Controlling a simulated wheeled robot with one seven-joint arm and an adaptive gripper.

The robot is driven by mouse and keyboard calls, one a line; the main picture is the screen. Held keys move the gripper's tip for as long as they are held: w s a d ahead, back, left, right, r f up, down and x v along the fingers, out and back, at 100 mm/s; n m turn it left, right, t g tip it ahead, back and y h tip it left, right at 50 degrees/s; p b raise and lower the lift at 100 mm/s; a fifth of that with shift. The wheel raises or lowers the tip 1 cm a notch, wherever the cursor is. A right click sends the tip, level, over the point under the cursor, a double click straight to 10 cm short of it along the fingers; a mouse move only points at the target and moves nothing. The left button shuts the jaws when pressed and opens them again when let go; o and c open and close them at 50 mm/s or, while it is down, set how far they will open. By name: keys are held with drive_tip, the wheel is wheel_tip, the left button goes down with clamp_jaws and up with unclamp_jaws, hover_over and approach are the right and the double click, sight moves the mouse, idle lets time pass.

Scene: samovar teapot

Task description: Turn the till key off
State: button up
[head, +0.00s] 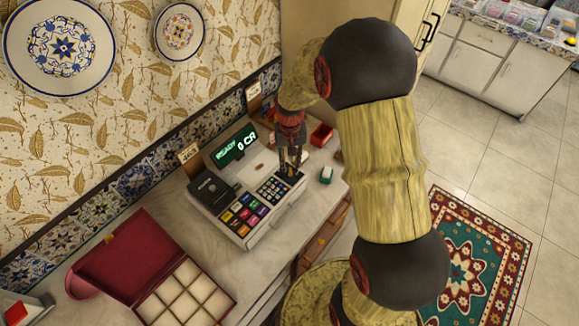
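The till (263,229) stands on the counter in the middle left of the head view. Its green display (234,149) reads "READY 0 CR". Coloured keys and a dark number pad (273,190) cover its sloped top. My gripper (289,174) points down over the right end of the till, just above the number pad. Its fingers are small and dark here, and I cannot tell how far apart they are or whether they touch anything. I cannot make out the till key; the gripper covers part of that end of the till.
An open red box (132,257) with pale compartments lies left of the till. A small red tray (321,134) and a green-and-white item (326,174) sit on the counter right of it. A patterned rug (478,262) lies on the floor.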

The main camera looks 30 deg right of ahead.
sight(290, 170)
drive_tip(key=shift+f, duration=1.8)
drive_tip(key=shift+s, duration=0.1)
drive_tip(key=shift+c, duration=0.4)
clamp_jaws()
